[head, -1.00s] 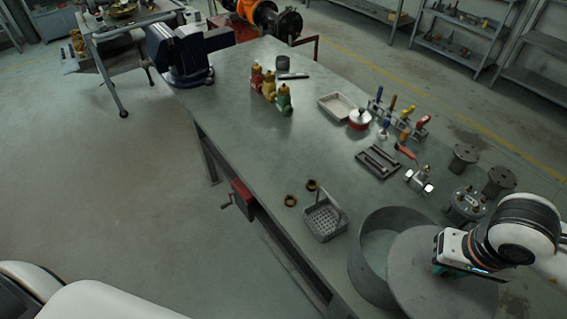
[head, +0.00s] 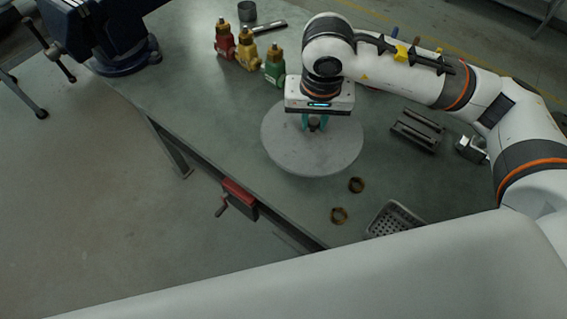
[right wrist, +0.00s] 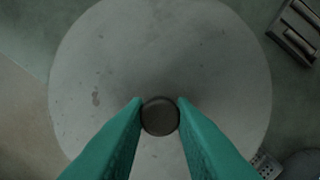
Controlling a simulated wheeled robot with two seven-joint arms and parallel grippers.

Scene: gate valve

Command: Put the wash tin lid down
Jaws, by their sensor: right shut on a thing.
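The wash tin lid (head: 300,157) is a flat grey disc with a small dark knob (right wrist: 160,116) at its middle. It is over the middle of the workbench, level or nearly so; I cannot tell whether it touches the top. My right gripper (head: 314,123) points down above the lid and is shut on its knob. In the right wrist view the two teal fingers (right wrist: 160,108) press the knob from both sides, and the lid (right wrist: 100,60) fills most of the picture. The wash tin itself is not in view. My left gripper is not in view.
Red, yellow and green valves (head: 247,52) stand behind the lid. A grooved dark block (head: 417,130) lies right. The bench (head: 190,105) is clear left of the lid.

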